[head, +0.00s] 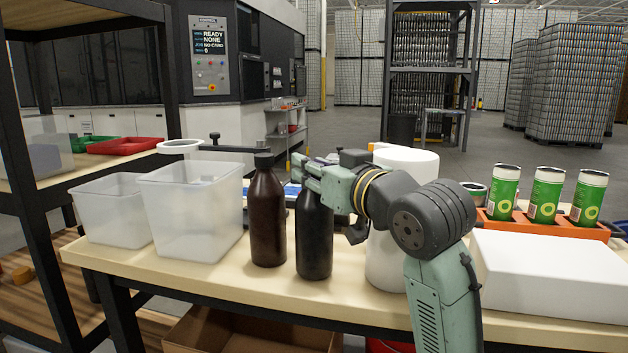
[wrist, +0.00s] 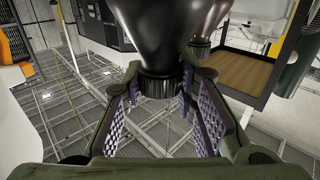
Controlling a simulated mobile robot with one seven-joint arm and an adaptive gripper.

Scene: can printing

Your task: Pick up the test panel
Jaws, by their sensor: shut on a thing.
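I cannot make out a test panel in either view. My gripper (head: 308,172) is at the top of a black bottle (head: 314,245), which stands upright on the table near its front edge. In the wrist view the fingers of my gripper (wrist: 162,88) are shut around the neck and cap of this bottle (wrist: 165,35). The gripper hides the bottle's top in the head view. A flat blue thing (head: 292,190) shows partly behind the bottles; I cannot tell what it is.
A brown bottle (head: 267,215) stands close on the left. Clear bins (head: 192,215) are farther left. A white roll (head: 385,262) stands behind my arm. A white box (head: 550,275) and an orange rack (head: 545,226) with green cans (head: 545,195) are on the right.

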